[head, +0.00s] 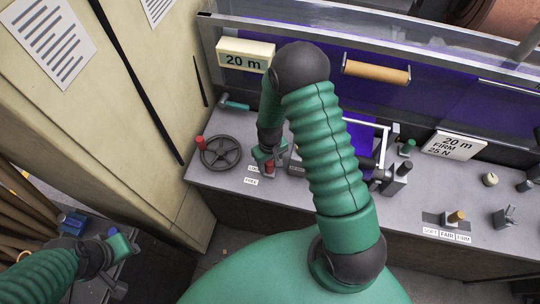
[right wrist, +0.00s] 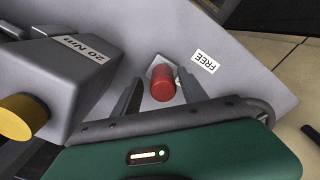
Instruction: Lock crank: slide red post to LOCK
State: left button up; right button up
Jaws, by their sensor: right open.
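The red post (right wrist: 162,88) stands on a small grey base in the grey bench top. In the head view the post (head: 269,167) shows only as a bit of red below my right gripper (head: 268,158). In the right wrist view my right gripper (right wrist: 160,82) is open, with one dark finger on each side of the post and gaps between. The FREE label (right wrist: 205,62) lies close to the post; in the head view it sits below the partly covered LOCK label (head: 253,168). My left gripper (head: 105,250) is at lower left, away from the bench; its jaws are unclear.
A black handwheel (head: 221,152) with a red knob is left of the post. A grey block marked 20 Nm (right wrist: 80,65) with a yellow knob stands beside my right gripper. My right arm covers the bench's middle. A beige cabinet (head: 130,80) rises at left.

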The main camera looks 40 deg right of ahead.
notch_tip(320, 180, up, 16)
jog(key=b, duration=0.1)
jog(key=shift+d+b, duration=0.1)
jog(key=shift+b, duration=0.2)
